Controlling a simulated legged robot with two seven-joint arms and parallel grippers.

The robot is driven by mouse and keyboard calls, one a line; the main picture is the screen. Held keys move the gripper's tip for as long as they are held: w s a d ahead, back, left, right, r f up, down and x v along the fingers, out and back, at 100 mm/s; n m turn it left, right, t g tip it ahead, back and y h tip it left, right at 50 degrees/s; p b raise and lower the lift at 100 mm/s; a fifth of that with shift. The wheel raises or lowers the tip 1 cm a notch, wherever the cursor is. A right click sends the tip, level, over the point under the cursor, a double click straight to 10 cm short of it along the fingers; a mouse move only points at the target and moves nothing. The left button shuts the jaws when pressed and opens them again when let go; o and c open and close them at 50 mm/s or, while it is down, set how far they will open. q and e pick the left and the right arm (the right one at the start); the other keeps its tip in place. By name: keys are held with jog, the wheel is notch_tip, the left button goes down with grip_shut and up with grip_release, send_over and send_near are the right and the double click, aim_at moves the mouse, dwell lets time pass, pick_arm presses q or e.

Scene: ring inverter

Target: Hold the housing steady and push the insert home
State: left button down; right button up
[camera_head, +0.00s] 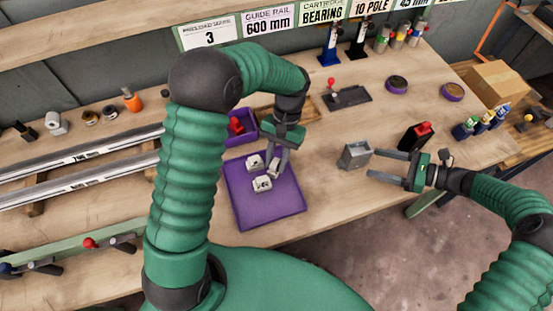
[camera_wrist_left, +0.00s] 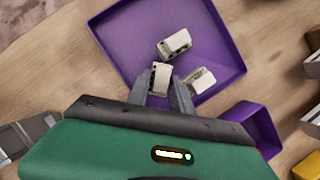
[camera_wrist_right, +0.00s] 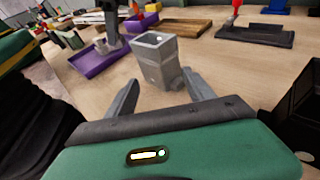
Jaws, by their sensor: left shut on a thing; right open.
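The housing is a grey, open-topped square block (camera_head: 355,155) standing upright on the bench; it also shows in the right wrist view (camera_wrist_right: 157,62). My right gripper (camera_head: 373,166) is open, with its fingertips just short of the housing. My left gripper (camera_head: 273,170) points down over the purple tray (camera_head: 246,213) and is shut on a small pale insert (camera_wrist_left: 160,79). I cannot tell whether the held insert touches the tray.
A purple bin (camera_head: 239,127) with red parts stands behind the tray. A dark plate with a red knob (camera_head: 348,96) and a black block with a red top (camera_head: 416,136) stand near the housing. Bare bench lies between tray and housing.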

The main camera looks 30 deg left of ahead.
aim_at(366, 162)
pick_arm(q)
jog(key=shift+d+f, duration=0.15)
jog(key=shift+f, duration=0.2)
pick_arm(e)
jog(key=x, duration=0.5)
jog(key=shift+a+f, duration=0.15)
jog(key=shift+s+a+f, duration=0.1)
jog(key=shift+a+f, duration=0.05)
jog(key=shift+a, duration=0.4)
jog(key=shift+f, duration=0.1)
